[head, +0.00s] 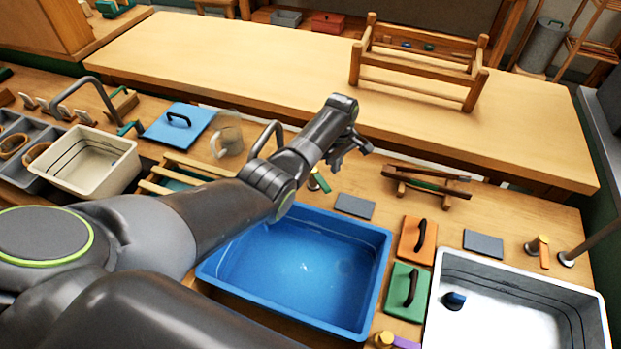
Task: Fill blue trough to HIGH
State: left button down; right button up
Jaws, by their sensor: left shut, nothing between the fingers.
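The blue trough (372,262) sits in the bench below my left arm and holds clear water. My arm covers its upper left corner, and I cannot make out a HIGH mark or read the exact water level. A curved grey spout (268,136) rises behind my arm, and its lower part is hidden. A small green lever (319,181) stands behind the trough's back rim. My left gripper (350,158) is shut and empty, above and beyond that lever. Whether it touches anything is not clear. My right gripper is out of view.
A white trough (597,310) stands at right with a blue object inside, near an orange lever (541,250). Orange (412,250) and green (400,300) handled lids lie between the troughs. A cream basin (100,180) and blue lid (165,133) are at left. The far table is mostly clear.

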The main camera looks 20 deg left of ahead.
pick_arm(q)
jog(key=shift+f+b, duration=1.35)
jog(key=shift+f, duration=0.7)
dwell(6.0)
